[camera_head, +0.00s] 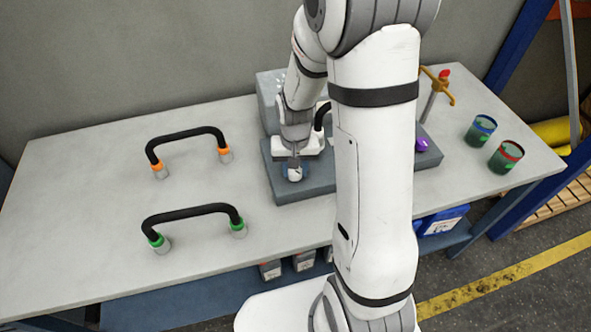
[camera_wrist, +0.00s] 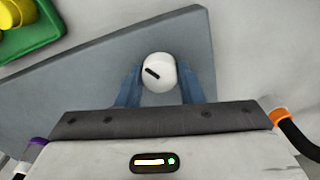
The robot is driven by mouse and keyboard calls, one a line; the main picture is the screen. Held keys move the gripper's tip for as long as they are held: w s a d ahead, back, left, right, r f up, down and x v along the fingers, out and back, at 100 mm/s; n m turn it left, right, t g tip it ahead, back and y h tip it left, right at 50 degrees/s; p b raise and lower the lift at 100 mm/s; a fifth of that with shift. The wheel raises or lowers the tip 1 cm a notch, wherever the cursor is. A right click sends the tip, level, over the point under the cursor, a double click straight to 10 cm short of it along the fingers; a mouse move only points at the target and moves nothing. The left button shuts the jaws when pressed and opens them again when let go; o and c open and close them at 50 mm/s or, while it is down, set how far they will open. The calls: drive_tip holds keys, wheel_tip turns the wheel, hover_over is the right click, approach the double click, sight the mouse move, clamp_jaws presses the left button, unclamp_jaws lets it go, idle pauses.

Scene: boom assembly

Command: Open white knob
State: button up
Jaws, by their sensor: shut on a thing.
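The white knob (camera_wrist: 159,73) is round with a black line mark on its top. It sits on a grey block, at the block's left front in the head view (camera_head: 295,174). My gripper (camera_wrist: 160,84) has its two blue fingers on either side of the knob, closed against it. In the head view my gripper (camera_head: 294,170) points down over the knob. The black mark runs aslant in the wrist view. My arm hides the middle of the block in the head view.
The grey block (camera_head: 290,192) stands on a long table (camera_head: 90,200). Black handles with orange ends (camera_head: 187,135) and green ends (camera_head: 192,212) stand to the left. A purple knob (camera_head: 422,144), a brass tap (camera_head: 437,88) and two cups (camera_head: 505,157) are on the right.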

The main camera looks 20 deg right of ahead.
sight(295, 171)
drive_tip(key=shift+n, duration=0.6)
drive_tip(key=o, duration=1)
drive_tip(key=shift+r+b, duration=0.55)
drive_tip(key=shift+r, duration=3.35)
